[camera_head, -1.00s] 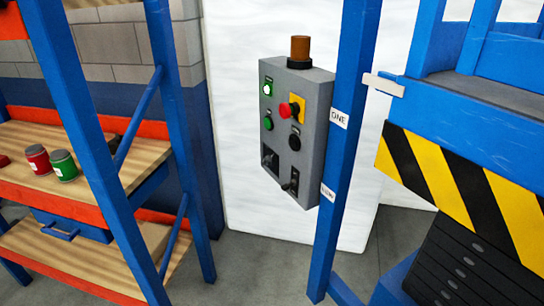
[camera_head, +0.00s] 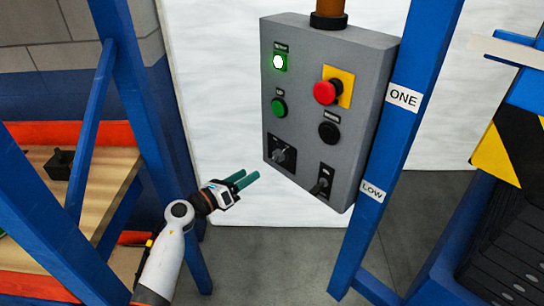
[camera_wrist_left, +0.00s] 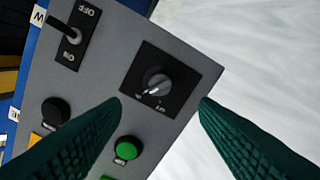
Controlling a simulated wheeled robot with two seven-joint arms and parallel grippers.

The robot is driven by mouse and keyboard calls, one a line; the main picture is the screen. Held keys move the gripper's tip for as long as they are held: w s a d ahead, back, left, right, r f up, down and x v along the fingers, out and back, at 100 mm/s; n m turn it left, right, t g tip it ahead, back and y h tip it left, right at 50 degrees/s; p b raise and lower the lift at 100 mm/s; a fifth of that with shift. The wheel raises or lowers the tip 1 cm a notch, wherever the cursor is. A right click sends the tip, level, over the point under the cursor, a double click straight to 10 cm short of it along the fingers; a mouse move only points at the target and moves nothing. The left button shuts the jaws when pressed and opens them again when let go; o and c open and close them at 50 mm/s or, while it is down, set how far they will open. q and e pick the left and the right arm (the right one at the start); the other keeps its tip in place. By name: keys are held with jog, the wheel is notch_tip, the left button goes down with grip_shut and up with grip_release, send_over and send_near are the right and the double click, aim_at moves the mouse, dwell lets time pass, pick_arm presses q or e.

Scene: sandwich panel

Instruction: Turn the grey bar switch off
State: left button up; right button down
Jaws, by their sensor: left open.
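The grey control panel (camera_head: 312,110) hangs in front of a white wall. A rotary switch with a grey bar knob (camera_head: 283,152) sits on a black plate at its lower left; in the left wrist view the knob (camera_wrist_left: 156,81) has a white pointer toward the lower left and small labels. A dark lever switch (camera_head: 322,182) sits lower right; the left wrist view shows this lever (camera_wrist_left: 66,31) between OFF and ON labels. My left gripper (camera_head: 248,178) is open and empty, left of and below the rotary switch, apart from the panel.
The panel also carries a lit green lamp (camera_head: 279,62), a red button (camera_head: 326,92) on yellow, a green button (camera_head: 279,107) and a black button (camera_head: 329,132). Blue posts (camera_head: 412,75) stand close right. A blue-framed shelf (camera_head: 97,190) is at left.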

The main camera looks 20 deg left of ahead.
aim_at(273, 160)
pick_arm(q)
jog(key=x, duration=0.9)
jog(key=shift+w, duration=0.2)
jog(key=shift+w+d+f, duration=0.1)
jog(key=shift+w+d, duration=0.3)
jog(key=shift+w, duration=0.1)
pick_arm(e)
jog(key=shift+s+a+r, duration=0.1)
jog(key=shift+a+r, duration=0.2)
jog(key=shift+a, duration=0.1)
pick_arm(q)
jog(key=c, duration=1)
jog(key=shift+o, duration=0.2)
jog(key=shift+p, duration=0.3)
pick_arm(e)
jog(key=shift+d, duration=0.45)
